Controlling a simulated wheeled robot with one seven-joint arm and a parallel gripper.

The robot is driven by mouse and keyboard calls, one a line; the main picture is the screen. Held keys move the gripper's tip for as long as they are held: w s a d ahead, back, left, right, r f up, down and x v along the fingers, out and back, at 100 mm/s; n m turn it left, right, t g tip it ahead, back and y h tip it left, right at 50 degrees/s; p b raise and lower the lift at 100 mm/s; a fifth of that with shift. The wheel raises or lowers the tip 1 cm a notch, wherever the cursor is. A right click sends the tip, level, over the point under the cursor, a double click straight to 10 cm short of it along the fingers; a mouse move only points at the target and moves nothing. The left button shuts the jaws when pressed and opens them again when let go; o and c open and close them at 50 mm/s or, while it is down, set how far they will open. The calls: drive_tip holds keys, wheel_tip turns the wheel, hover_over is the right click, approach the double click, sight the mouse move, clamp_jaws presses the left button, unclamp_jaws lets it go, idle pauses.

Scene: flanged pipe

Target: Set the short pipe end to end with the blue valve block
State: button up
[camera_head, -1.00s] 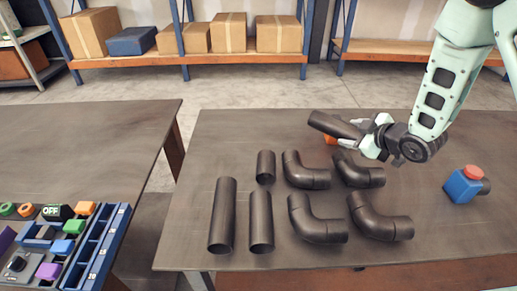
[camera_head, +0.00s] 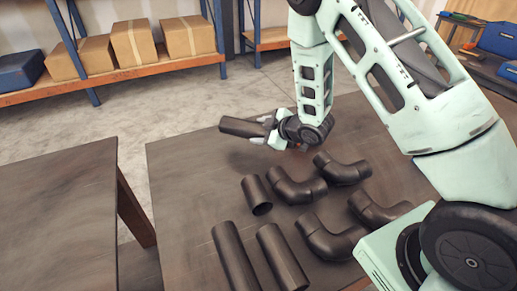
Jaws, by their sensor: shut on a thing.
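My gripper (camera_head: 270,130) is shut on a short dark pipe (camera_head: 240,127), held above the far part of the table. The pipe lies nearly level and sticks out to the left of the fingers. Its right end is hidden by the gripper. The blue valve block does not show now; my arm covers the right side of the table.
A second table (camera_head: 60,215) is at the left, across a gap. Shelves with boxes stand behind.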

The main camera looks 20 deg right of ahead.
drive_tip(key=shift+f+p, duration=0.5)
drive_tip(key=shift+f, duration=2.3)
drive_tip(key=shift+f, duration=0.1)
drive_tip(key=o, duration=1.6)
drive_tip(key=shift+f, duration=0.1)
